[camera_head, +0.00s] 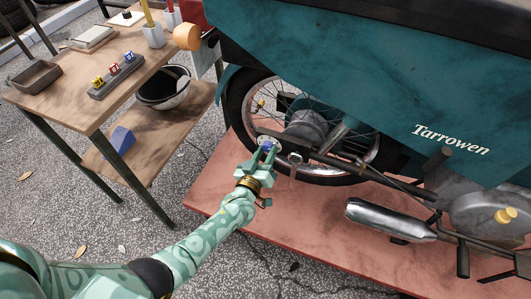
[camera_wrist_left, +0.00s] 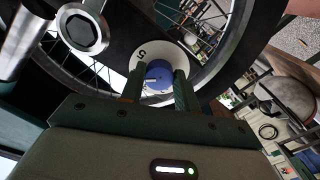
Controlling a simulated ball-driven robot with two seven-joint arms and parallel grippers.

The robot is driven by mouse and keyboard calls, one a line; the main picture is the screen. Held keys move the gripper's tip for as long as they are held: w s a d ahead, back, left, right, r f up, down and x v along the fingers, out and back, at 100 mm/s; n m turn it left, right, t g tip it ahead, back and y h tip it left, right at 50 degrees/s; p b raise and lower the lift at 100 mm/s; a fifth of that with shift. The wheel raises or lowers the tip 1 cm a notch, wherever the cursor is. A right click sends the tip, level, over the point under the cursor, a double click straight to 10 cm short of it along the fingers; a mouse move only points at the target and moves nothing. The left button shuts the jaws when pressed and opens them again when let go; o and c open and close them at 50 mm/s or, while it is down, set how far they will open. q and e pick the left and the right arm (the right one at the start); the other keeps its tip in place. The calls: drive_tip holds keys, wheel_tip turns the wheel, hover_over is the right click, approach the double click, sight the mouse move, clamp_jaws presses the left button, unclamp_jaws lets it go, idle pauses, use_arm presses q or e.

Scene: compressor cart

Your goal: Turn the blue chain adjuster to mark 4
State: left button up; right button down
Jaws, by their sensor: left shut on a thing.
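The blue chain adjuster (camera_head: 267,146) sits at the rear wheel hub end of the teal motorcycle's swingarm. In the left wrist view the blue knob (camera_wrist_left: 158,77) stands in front of a round white dial (camera_wrist_left: 172,54) with a figure 5 readable at its upper left; other marks are hidden or too small to read. My left gripper (camera_head: 265,156) is shut on the knob, one finger on each side; its fingers also show in the left wrist view (camera_wrist_left: 159,88). My right gripper is in neither view.
The rear wheel (camera_head: 240,105) stands on a red mat (camera_head: 225,185). A silver exhaust (camera_head: 390,220) lies to the right of my gripper. A large bolt head (camera_wrist_left: 82,30) is near the dial.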

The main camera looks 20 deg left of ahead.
use_arm(q)
drive_tip(key=shift+f, duration=0.15)
drive_tip(key=o, duration=1)
drive_tip(key=shift+c, duration=0.2)
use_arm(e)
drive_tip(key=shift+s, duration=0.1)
use_arm(q)
drive_tip(key=shift+s, duration=0.15)
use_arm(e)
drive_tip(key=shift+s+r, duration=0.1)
use_arm(q)
drive_tip(key=s+p, duration=0.5)
drive_tip(key=s, duration=1.1)
drive_tip(key=shift+a, duration=0.25)
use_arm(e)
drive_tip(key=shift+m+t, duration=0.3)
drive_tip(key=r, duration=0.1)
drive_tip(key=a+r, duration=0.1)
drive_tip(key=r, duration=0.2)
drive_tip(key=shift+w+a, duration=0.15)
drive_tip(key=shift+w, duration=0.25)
